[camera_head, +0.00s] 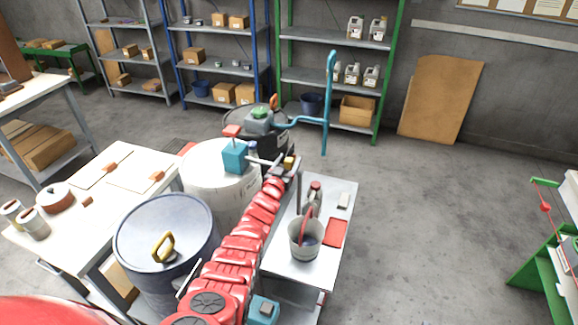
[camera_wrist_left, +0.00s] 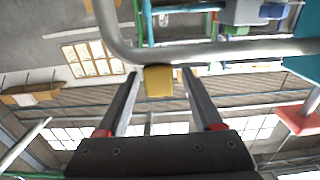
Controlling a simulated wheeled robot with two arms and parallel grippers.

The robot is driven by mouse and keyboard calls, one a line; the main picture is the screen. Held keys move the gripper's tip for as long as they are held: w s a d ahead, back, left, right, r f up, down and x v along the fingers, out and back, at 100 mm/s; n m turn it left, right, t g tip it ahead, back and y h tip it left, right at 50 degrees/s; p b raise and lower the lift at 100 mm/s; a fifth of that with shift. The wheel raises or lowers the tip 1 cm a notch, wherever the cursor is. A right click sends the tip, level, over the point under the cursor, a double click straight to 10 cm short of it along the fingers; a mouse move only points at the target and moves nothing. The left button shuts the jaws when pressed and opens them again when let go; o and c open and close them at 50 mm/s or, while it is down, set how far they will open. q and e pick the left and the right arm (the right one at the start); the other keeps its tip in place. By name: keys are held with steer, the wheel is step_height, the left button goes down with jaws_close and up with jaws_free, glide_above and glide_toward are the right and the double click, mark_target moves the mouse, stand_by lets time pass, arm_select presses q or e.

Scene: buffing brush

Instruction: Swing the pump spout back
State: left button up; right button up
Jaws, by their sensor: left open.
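A teal pump (camera_head: 235,157) with a red top (camera_head: 232,131) stands on the white drum (camera_head: 215,178). Its grey metal spout (camera_head: 262,161) reaches right, toward the side of the metal cart. In the left wrist view the spout (camera_wrist_left: 230,52) crosses the picture and bends at the left. A yellow tab (camera_wrist_left: 159,82) is against the spout; it also shows in the head view (camera_head: 290,162). My left gripper (camera_head: 284,171) is at the spout's outer part. Its fingers (camera_wrist_left: 158,78) are open, one on each side of the yellow tab, with gaps visible. My right gripper is not in view.
The metal cart (camera_head: 284,262) holds a grey bucket (camera_head: 305,240), a red-topped bottle (camera_head: 313,195) and a red pad (camera_head: 336,232). A blue-grey drum (camera_head: 135,240) stands left of my arm. A dark drum with a blue pipe (camera_head: 328,105) is behind.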

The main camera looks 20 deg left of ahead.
arm_select(q)
steer(key=shift+w, duration=0.1)
jaws_close()
stand_by(0.4)
stand_by(1.1)
